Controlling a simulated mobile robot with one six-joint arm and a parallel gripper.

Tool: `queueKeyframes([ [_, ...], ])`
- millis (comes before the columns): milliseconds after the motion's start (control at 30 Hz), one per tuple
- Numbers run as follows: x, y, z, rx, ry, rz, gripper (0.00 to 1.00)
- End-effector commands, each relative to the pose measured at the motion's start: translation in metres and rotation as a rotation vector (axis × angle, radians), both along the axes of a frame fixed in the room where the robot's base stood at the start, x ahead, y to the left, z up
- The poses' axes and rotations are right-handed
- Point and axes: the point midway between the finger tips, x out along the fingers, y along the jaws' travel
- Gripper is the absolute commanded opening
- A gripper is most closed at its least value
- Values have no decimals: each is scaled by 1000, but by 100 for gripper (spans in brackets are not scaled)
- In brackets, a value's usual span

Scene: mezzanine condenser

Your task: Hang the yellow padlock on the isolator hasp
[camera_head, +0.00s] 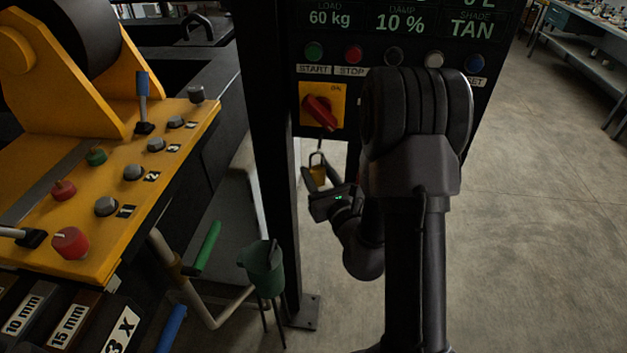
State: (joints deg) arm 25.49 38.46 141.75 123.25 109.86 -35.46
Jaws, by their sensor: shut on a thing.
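The yellow padlock (318,174) is between the fingers of my gripper (318,176), with its shackle pointing up. My gripper is shut on it, below the isolator, a red rotary handle (319,112) on a yellow plate (339,94). The padlock's shackle shows just under the lower edge of the dark panel. In this view a gap shows between the padlock body and the isolator plate. I cannot make out the hasp itself, nor whether the shackle touches it. My arm hides the area right of the isolator.
The dark panel carries a row of buttons (353,54) above the isolator. A black post (271,140) stands close left of my gripper. A yellow control console (120,180) fills the left, with a green cup (263,270) beside the post. Open floor (540,220) lies to the right.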

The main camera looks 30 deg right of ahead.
Motion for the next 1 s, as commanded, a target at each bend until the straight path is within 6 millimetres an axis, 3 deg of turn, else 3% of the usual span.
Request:
queueKeyframes([
  [733,52,-35,-2,-1,0,0,0],
  [1000,61,-41,-14,-1,0,1,0],
])
